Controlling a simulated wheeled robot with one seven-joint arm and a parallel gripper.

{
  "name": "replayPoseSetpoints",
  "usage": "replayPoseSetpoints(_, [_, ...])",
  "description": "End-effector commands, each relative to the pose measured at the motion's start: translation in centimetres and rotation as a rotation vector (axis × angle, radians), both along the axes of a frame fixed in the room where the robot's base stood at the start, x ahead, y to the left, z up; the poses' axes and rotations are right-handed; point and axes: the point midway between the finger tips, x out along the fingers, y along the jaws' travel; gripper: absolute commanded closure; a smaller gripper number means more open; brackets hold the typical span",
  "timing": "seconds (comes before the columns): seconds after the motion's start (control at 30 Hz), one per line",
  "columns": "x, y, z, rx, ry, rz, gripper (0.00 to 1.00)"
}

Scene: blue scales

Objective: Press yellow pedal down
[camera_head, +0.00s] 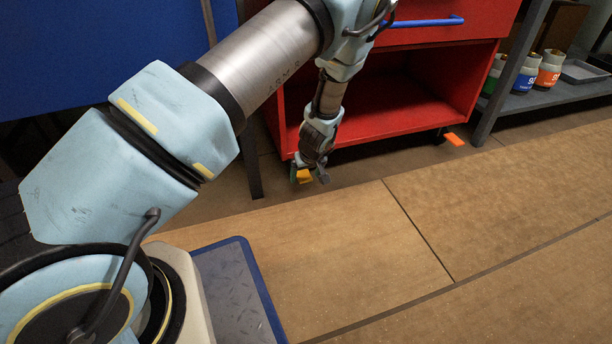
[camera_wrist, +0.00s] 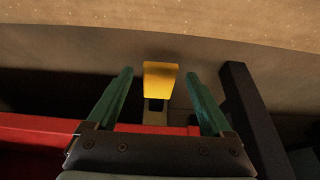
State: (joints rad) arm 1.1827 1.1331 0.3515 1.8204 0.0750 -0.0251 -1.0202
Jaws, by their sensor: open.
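The yellow pedal (camera_head: 304,176) sits low at the front left corner of the red cabinet, just above the floor. In the wrist view the yellow pedal (camera_wrist: 160,80) is a small flat plate between the two green fingers, with a gap on each side. My gripper (camera_head: 310,174) points down at the pedal, and in the wrist view my gripper (camera_wrist: 160,76) is open. No finger clearly touches the pedal; the height gap between them cannot be told. The pedal's mount shows partly below it in the wrist view.
The red cabinet (camera_head: 388,110) has an open lower bay and a blue handle. An orange pedal (camera_head: 454,139) is at its right wheel. A dark table leg (camera_head: 247,160) stands left of my gripper. A shelf (camera_head: 550,98) with jars is at right. The brown floor is clear.

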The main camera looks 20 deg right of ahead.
Motion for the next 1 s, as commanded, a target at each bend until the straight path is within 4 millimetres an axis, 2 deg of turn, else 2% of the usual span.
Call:
replayPoseSetpoints(0.07, [-0.01, 0.0, 0.03, 0.0, 0.0, 0.0, 0.15])
replayPoseSetpoints(0.17, [-0.02, -0.01, 0.04, 0.0, 0.0, 0.0, 0.25])
replayPoseSetpoints(0.83, [-0.02, 0.0, 0.05, 0.0, 0.0, 0.0, 1.0])
replayPoseSetpoints(1.0, [-0.02, -0.01, 0.05, 0.0, 0.0, 0.0, 1.0])
